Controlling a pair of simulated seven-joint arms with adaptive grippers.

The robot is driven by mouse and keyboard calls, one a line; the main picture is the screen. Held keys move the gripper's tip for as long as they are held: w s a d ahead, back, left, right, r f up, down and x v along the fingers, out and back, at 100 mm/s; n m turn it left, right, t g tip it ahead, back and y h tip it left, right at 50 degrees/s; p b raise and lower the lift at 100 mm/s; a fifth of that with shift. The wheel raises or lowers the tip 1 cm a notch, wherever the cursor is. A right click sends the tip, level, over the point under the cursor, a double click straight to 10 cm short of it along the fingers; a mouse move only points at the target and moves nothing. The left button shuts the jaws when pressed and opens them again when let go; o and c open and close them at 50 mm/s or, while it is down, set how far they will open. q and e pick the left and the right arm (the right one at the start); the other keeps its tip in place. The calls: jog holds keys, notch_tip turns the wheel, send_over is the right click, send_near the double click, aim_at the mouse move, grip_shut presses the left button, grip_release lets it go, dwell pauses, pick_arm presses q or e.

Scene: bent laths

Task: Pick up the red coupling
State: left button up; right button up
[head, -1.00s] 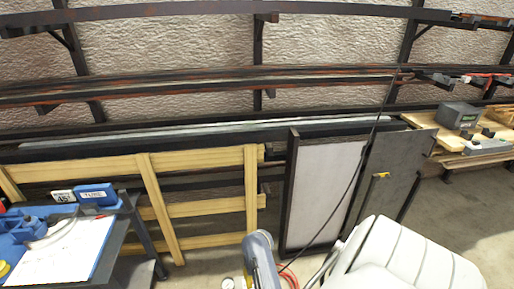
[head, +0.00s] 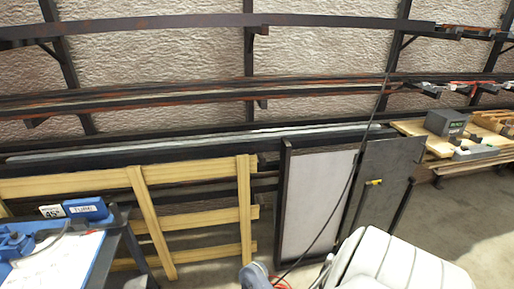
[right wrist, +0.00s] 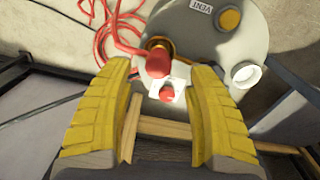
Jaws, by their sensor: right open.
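In the right wrist view a red cylindrical piece (right wrist: 168,66), apparently the red coupling, sits by a brass fitting (right wrist: 160,45) between my fingertips' far ends. A smaller red piece (right wrist: 167,93) shows just below it in a white block (right wrist: 165,82). I cannot tell whether the two red pieces are joined. My right gripper (right wrist: 163,72) is open, its yellow-padded fingers on either side of these pieces with visible gaps. My left gripper is not in view. The coupling cannot be made out in the head view.
Red hoses (right wrist: 105,25) loop beside a grey rounded body (right wrist: 215,45) marked VENT. In the head view a wooden frame (head: 148,215), a framed panel (head: 315,205) and a dark board (head: 385,185) stand before long racks. A blue-topped bench (head: 85,260) is at left.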

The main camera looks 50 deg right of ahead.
jog(key=shift+s+d+f, duration=0.1)
jog(key=shift+s+f, duration=0.05)
jog(key=shift+f, duration=1.85)
grip_shut()
